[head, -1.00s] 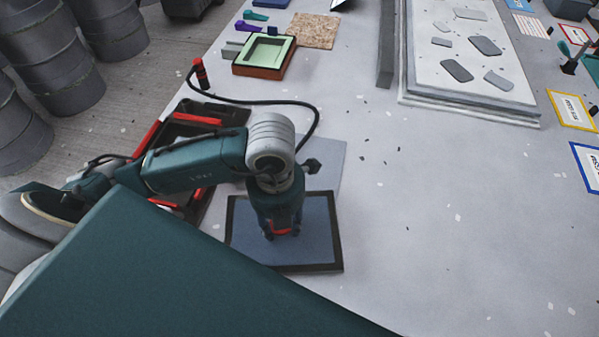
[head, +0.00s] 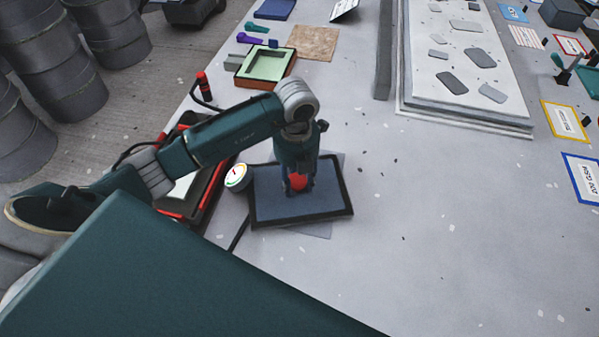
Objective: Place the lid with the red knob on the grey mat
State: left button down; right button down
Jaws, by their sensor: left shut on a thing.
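The lid is a dark-framed rectangular panel with a blue-grey face (head: 275,208), in the middle of the head view. My left gripper (head: 298,184) points down at its centre and is shut on its red knob (head: 299,182). The grey mat (head: 318,232) lies under the lid on the table. Only thin parts of the mat show, past the lid's near and far edges; the rest is hidden. I cannot tell whether the lid touches the mat or hangs just above it. My right gripper is not in view.
A black and red open case (head: 208,212) and a round gauge (head: 238,177) are left of the lid. A green and orange mould (head: 265,66) stands further back. A large pale slab mould (head: 465,125) is at the back right.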

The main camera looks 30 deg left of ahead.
pick_arm(q)
jog(key=w, duration=0.3)
jog(key=shift+a+r+p, duration=0.2)
jog(key=shift+a+p, duration=0.15)
jog(key=shift+f+p, duration=0.3)
jog(key=shift+f, duration=0.55)
jog(key=shift+f, duration=0.2)
jog(key=c, duration=1.1)
grip_release()
